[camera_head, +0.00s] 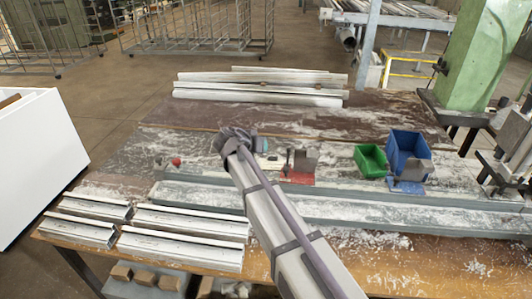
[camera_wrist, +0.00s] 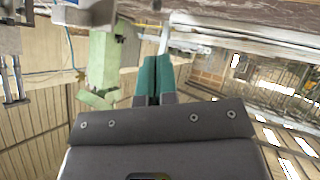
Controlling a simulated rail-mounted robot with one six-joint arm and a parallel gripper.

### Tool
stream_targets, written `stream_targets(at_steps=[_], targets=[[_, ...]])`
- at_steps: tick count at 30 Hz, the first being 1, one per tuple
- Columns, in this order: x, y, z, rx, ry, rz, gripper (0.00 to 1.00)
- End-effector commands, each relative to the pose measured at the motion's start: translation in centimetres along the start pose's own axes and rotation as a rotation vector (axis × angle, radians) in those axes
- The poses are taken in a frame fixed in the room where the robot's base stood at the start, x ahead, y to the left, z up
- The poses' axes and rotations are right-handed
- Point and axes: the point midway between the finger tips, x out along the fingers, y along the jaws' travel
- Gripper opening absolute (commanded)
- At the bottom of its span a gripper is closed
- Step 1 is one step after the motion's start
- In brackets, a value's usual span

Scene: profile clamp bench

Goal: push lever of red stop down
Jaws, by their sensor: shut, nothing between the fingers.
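The red stop (camera_head: 298,177) sits on the bench at the back edge of the long grey rail. It has a red base, an upright grey plate (camera_head: 306,159) and a thin dark upright lever (camera_head: 287,160) on its left. My gripper (camera_head: 262,144) is left of the stop and apart from it in the head view, partly hidden by my wrist. In the wrist view its teal fingers (camera_wrist: 153,78) are together with nothing between them. A grey block (camera_wrist: 92,12) shows at the top left there; I cannot tell whether it belongs to the red stop.
A blue stop (camera_head: 405,186) stands further right, near a green bin (camera_head: 371,160) and a blue bin (camera_head: 409,148). White profiles (camera_head: 260,92) lie at the back, others (camera_head: 180,246) at the front left. A green column (camera_head: 478,55) rises at right.

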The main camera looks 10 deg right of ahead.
Motion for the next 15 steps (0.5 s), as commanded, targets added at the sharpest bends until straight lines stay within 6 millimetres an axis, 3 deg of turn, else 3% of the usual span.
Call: stream_targets(at_steps=[11, 15], targets=[[0.0, 0.2, 0.1, 0.061, 0.003, -0.005, 0.00], [1.1, 0.1, 0.3, 0.060, 0.002, -0.004, 0.00]])
